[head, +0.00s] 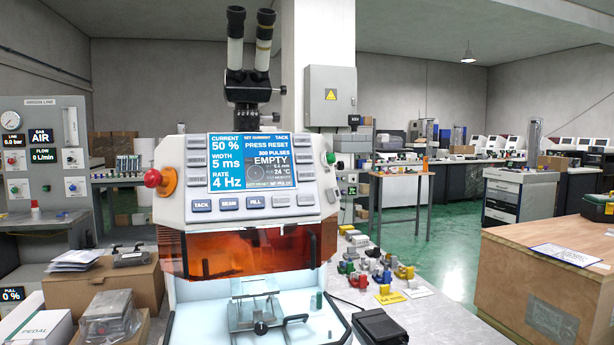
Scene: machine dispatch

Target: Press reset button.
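The machine (172,215) stands in front of me, with a white sloped control panel and a binocular eyepiece on top. Its blue screen (252,162) reads "PRESS RESET", "EMPTY", 50 %, 5 ms and 4 Hz. Grey buttons line both sides of the screen, too small to read. A row below includes TACK (203,205), BEAM (229,203) and FILL (254,202). A red mushroom knob (152,178) sticks out on the panel's left, and a green button (330,157) sits at its upper right. I cannot tell which button is reset. Neither gripper is in view.
An orange shield (250,250) hangs above a lit chamber with a small fixture (258,305). Cardboard boxes (80,287) stand at left. Several coloured parts (375,265) and a black pedal-like box (380,326) lie at right. A wooden crate (505,275) stands further right.

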